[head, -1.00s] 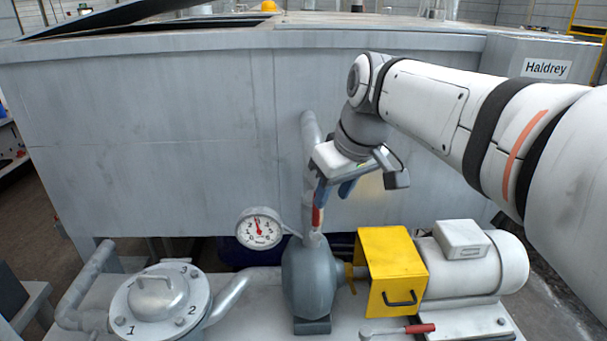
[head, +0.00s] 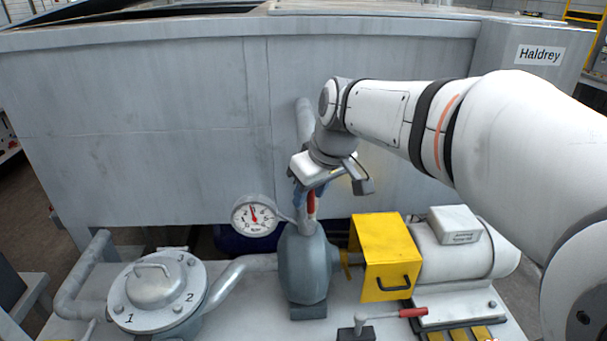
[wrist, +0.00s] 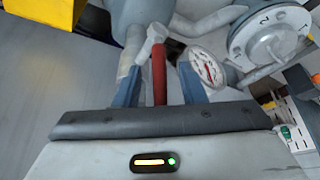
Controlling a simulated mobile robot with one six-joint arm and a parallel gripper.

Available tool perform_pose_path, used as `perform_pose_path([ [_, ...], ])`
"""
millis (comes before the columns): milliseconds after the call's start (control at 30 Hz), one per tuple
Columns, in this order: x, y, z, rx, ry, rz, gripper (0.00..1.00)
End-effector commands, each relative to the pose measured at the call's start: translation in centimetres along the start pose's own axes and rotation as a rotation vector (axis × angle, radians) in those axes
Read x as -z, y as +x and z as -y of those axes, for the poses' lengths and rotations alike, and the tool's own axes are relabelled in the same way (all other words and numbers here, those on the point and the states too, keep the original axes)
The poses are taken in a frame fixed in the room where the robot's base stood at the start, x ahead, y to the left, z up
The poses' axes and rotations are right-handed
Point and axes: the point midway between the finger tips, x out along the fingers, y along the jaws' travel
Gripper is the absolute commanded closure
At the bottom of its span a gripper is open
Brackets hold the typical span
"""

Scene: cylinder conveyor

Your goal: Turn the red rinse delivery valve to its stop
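The red valve handle (head: 311,203) stands roughly upright on the grey delivery pipe above the pump (head: 305,268). In the wrist view the red handle (wrist: 159,78) runs lengthwise between the two blue fingers of my gripper (wrist: 159,80). The fingers are apart, with a gap on each side of the handle, so the gripper is open around it. In the head view my gripper (head: 305,194) is at the upper part of the handle; one blue finger shows clearly and the other is mostly hidden.
A pressure gauge (head: 254,216) sits just left of the handle. A yellow guard (head: 385,257) and motor (head: 465,250) are to the right. Another red-handled lever (head: 413,312) lies in front. A numbered filter lid (head: 155,290) is at left; a large grey tank (head: 150,130) stands behind.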

Motion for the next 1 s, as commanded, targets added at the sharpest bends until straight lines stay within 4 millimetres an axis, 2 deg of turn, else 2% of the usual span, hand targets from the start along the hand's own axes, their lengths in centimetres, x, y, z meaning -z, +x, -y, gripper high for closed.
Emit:
perform_pose_path([
  [67,0.00,-0.01,0.00,0.000,0.000,0.000,0.65],
  [500,-0.01,-0.03,0.00,0.000,0.000,0.000,1.00],
  [1000,0.18,0.12,0.05,0.010,0.000,-0.005,1.00],
])
